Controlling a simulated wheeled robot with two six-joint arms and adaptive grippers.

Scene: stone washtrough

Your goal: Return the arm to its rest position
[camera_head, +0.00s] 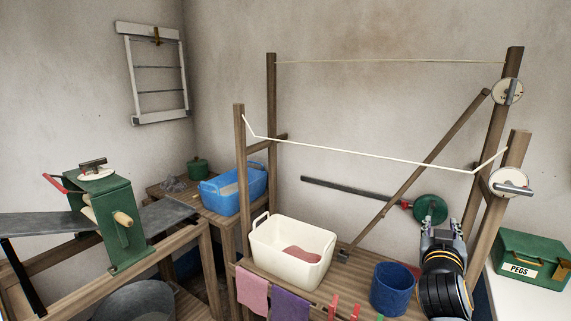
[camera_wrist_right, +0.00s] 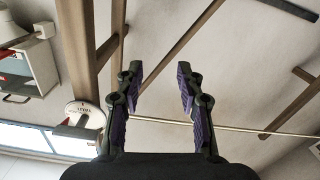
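My right arm rises at the lower right in the head view, beside the wooden drying frame's right posts. My right gripper (camera_head: 443,236) points up, and it stands to the right of the blue basket (camera_head: 392,290). In the right wrist view my right gripper (camera_wrist_right: 159,72) has its two purple-padded fingers spread apart, with nothing between them. A pale line (camera_wrist_right: 240,128) and wooden posts show beyond the fingers. My left arm and gripper are not in the head view.
The frame's right post (camera_head: 503,190) and a green wheel (camera_head: 430,208) stand close to my right gripper. A green PEGS box (camera_head: 530,258) is to the right. A white tub (camera_head: 290,252) holds a pink cloth. Pink and purple cloths hang at the front edge.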

